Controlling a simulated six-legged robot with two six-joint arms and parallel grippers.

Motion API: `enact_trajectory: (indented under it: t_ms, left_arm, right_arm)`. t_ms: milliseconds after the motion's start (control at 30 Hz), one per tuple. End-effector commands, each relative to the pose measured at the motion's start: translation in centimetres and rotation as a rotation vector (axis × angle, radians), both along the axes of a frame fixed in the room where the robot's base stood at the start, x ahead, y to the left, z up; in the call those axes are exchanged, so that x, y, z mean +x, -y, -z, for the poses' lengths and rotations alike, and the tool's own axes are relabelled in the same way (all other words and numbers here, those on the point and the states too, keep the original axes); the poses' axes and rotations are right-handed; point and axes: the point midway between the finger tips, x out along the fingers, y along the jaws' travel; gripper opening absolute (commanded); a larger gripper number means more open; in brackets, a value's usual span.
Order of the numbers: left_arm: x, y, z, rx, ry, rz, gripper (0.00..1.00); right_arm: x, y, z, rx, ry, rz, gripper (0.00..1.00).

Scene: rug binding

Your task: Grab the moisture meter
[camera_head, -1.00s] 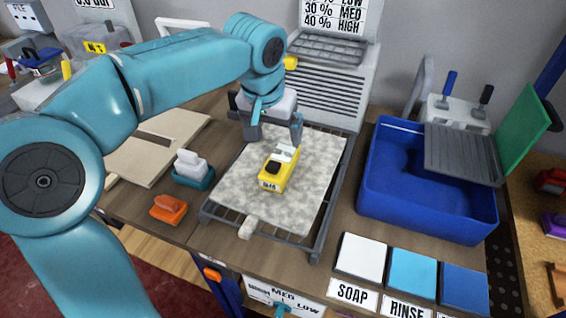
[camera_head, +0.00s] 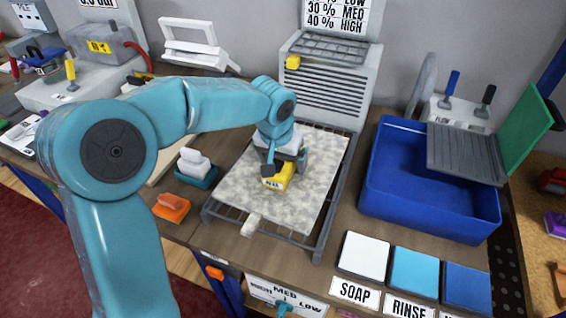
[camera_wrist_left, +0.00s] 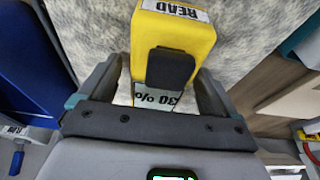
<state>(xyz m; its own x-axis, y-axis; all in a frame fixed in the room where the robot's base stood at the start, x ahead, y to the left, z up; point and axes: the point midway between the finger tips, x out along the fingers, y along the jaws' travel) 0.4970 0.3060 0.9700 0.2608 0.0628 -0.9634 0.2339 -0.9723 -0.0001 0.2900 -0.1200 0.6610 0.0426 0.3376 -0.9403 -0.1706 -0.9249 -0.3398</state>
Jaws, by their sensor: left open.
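The yellow moisture meter (camera_head: 279,179) lies on the grey speckled rug piece (camera_head: 313,170) on the wire rack. My left gripper (camera_head: 284,170) is right over it and hides most of it in the head view. In the left wrist view the meter (camera_wrist_left: 180,30) shows a "READ" label, a black block and a "30 %" display. The open fingers of my left gripper (camera_wrist_left: 163,95) stand on either side of the display end. Whether the fingers touch the meter I cannot tell. My right gripper is not in view.
A blue basin (camera_head: 410,213) with a ribbed grey board stands to the right. White, light blue and dark blue pads (camera_head: 413,270) lie in front of it. A teal-based brush (camera_head: 196,168) and an orange item (camera_head: 172,207) sit left of the rack.

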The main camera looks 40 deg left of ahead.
Motion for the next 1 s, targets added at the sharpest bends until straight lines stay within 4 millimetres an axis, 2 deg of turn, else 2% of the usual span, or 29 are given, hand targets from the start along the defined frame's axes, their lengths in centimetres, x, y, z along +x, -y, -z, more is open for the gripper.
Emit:
enact_trajectory:
  t_ms: [67,233,300,533,667,767,867,1000]
  left_arm:
    - [0.0,0.0,0.0,0.0,0.0,0.0,0.88]
    - [0.0,0.0,0.0,0.0,0.0,0.0,0.33]
    - [0.0,0.0,-0.1,0.0,0.001,0.0,0.22]
    - [0.0,0.0,-0.2,0.0,0.001,0.0,0.22]
    - [0.0,0.0,-1.1,0.001,0.003,0.0,0.22]
    - [0.1,0.0,-2.6,0.0,0.005,0.0,0.22]
    - [0.1,0.0,-4.9,0.0,0.007,-0.001,0.22]
    - [0.1,0.0,-9.4,-0.001,0.009,0.0,0.22]
  right_arm:
    - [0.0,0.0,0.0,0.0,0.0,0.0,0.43]
    - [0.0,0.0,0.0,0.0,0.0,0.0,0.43]
    - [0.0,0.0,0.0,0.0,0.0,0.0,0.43]
    - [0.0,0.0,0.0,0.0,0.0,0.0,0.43]
    - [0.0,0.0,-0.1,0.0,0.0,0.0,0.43]
    - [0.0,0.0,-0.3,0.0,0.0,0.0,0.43]
    - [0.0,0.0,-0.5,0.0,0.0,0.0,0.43]
    - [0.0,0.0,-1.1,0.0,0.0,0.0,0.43]
